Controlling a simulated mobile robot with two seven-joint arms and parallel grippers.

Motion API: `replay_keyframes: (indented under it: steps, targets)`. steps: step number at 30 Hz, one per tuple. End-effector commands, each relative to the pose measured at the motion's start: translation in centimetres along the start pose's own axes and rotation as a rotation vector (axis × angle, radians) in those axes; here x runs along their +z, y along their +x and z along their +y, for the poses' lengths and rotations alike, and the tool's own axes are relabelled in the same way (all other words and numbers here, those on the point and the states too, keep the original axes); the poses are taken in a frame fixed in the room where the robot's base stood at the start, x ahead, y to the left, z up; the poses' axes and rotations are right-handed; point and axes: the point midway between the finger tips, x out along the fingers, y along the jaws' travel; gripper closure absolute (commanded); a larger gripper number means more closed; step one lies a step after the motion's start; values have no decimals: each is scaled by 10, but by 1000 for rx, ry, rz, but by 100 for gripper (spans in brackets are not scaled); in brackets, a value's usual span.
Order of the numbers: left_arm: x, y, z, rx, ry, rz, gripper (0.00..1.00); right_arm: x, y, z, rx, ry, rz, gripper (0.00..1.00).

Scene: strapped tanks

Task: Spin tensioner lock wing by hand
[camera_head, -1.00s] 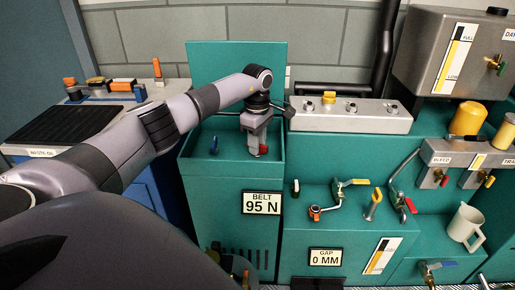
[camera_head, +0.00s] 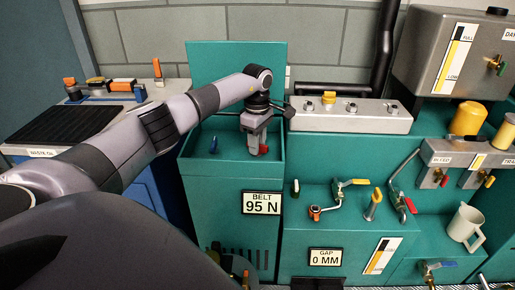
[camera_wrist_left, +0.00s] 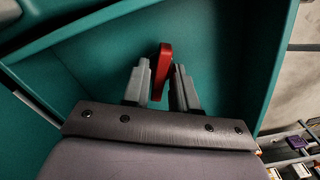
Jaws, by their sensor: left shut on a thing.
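The red lock wing (camera_head: 263,150) sits inside the open teal box (camera_head: 187,172), low at its right side. My left gripper (camera_head: 256,152) reaches down into the box and is shut on the wing. In the left wrist view the red wing (camera_wrist_left: 163,60) stands between the two grey fingers (camera_wrist_left: 159,80), and its upper end shows beyond them. The wing's base is hidden. The belt display (camera_head: 262,203) on the box front reads 95 N. My right gripper is not in view.
A blue wing-like handle (camera_head: 214,145) stands in the same box, left of my gripper. A grey metal block (camera_head: 350,117) lies to the right. The gap display (camera_head: 325,257) reads 0 MM. A valve with a yellow handle (camera_head: 352,182) and a cream mug (camera_head: 465,224) stand further right.

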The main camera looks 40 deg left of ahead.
Motion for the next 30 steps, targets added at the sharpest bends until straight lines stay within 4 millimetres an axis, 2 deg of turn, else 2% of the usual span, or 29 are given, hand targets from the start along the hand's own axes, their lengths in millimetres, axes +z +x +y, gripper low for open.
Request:
replay_keyframes:
  steps: [7,15,26,30]
  targets:
    - [-1,-1,0,1,9,1,100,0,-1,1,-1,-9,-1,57]
    - [-1,-1,0,3,214,1,100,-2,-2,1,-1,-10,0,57]
    - [-1,-1,0,2,251,1,100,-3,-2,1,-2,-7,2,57]
    - [-1,-1,0,2,349,2,100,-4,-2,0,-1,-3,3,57]
